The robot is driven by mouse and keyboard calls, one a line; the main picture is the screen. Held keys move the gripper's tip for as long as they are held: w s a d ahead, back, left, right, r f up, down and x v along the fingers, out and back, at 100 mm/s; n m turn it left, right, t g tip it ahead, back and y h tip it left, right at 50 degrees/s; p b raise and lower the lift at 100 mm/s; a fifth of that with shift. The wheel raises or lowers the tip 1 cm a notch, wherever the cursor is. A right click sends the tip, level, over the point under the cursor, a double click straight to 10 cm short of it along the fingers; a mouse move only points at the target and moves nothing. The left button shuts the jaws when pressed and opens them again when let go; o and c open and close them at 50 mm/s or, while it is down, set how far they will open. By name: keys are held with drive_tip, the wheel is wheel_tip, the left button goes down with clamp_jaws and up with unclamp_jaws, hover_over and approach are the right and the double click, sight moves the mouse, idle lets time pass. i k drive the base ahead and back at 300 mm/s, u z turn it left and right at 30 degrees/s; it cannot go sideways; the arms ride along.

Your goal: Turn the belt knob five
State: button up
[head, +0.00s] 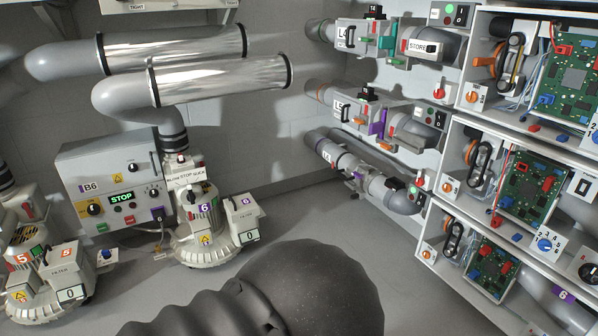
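Three stacked white shelf bays stand at the right, each with a black belt loop and a small orange knob on a white plate. The top bay has a belt (513,58) and knob (472,97). The middle bay has a belt (481,163) and knob (447,187). The bottom bay has a belt (453,240) and knob (427,254). I cannot read which of these is belt knob five. A dark ribbed, rounded part, seemingly of my arm, fills the bottom middle, apart from the knobs in the picture. My gripper's fingers do not show.
Pipes L4 (350,36), L5 (343,110) and L6 run along the back wall. Blower 6 (205,235) and control box B6 (115,185) stand left, blower 5 (25,275) further left. Grey floor is clear between.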

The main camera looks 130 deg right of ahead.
sight(447, 188)
drive_tip(key=z, duration=5.75)
drive_tip(key=k, duration=0.45)
drive_tip(key=z, duration=1.2)
drive_tip(key=i, duration=1.1)
drive_tip(key=u, duration=0.7)
